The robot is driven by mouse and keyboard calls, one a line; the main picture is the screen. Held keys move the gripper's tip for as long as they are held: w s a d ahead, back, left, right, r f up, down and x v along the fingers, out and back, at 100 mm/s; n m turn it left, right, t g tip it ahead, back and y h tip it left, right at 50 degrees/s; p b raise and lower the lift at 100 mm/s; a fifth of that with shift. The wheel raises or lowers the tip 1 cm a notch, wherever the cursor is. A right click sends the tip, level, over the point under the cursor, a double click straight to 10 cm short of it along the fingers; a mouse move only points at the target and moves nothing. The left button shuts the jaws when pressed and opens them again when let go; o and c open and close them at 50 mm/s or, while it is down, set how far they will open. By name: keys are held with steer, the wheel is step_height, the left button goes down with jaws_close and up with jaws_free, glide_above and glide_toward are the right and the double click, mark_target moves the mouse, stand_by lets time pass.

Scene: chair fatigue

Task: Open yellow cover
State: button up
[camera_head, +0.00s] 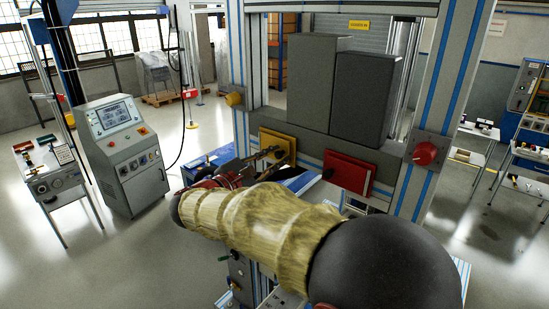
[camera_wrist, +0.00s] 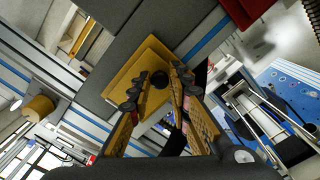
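The yellow cover (camera_head: 284,139) is a flat square plate on the grey crossbeam of the test rig, in the middle of the head view. It also shows in the wrist view (camera_wrist: 150,57), tilted, with a round black knob (camera_wrist: 160,79) on its face. My gripper (camera_wrist: 160,72) is open, its two fingers pointing at the cover. The knob appears between the fingers in the picture; I see no clear contact. In the head view my gripper (camera_head: 266,155) is just in front of the yellow cover, and it hides part of the cover's lower left.
A red cover (camera_head: 347,171) sits to the right on the same beam. A yellow round knob (camera_head: 235,99) is on the left post and a red one (camera_head: 425,153) on the right post. Two dark grey blocks (camera_head: 365,95) stand above. A control console (camera_head: 125,150) stands left.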

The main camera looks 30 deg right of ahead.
jaws_close()
stand_by(0.3)
